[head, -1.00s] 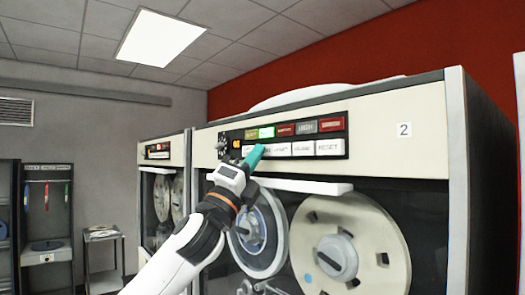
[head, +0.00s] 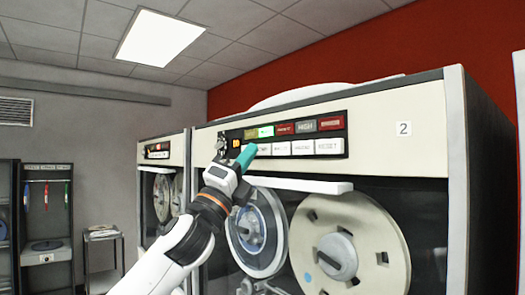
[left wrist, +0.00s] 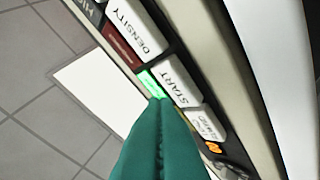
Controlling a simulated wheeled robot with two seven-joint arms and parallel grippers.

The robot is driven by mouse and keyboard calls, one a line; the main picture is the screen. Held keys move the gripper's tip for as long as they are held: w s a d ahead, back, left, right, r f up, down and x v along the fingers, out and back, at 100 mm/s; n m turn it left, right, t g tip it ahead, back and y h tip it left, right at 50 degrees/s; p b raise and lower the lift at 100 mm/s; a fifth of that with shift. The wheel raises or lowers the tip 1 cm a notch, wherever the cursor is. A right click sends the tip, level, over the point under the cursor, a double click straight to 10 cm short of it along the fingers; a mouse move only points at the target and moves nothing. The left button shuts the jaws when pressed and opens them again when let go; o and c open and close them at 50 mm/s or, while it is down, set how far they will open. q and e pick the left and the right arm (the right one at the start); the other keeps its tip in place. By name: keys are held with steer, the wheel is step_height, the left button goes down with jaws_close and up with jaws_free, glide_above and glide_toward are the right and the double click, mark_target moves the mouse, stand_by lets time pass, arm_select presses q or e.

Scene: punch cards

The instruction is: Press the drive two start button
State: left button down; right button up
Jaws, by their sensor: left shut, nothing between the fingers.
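Drive two (head: 405,160), marked "2", has a black control strip with coloured lamps above a row of white buttons. The START button (head: 264,149) is white; in the left wrist view the START button (left wrist: 178,82) has its label in plain sight. My left gripper (head: 248,151) is shut and empty, its teal fingertips at the left part of the button row. In the left wrist view the left gripper (left wrist: 158,101) has its tips beside START's edge, near a lit green lamp (left wrist: 152,83). I cannot tell whether they touch the panel. My right gripper is out of view.
DENSITY (left wrist: 138,25) and a load-rewind button (left wrist: 205,122) flank START. A white ledge (head: 300,185) juts out below the strip, above the tape reels (head: 350,250). Another drive (head: 160,190) stands to the left.

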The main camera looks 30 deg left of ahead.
arm_select(q)
steer(key=s, duration=0.1)
steer(key=s+a, duration=0.1)
steer(key=s, duration=0.1)
steer(key=s+a, duration=0.1)
steer(key=shift+s+b, duration=0.3)
steer(key=shift+b, duration=0.1)
stand_by(0.8)
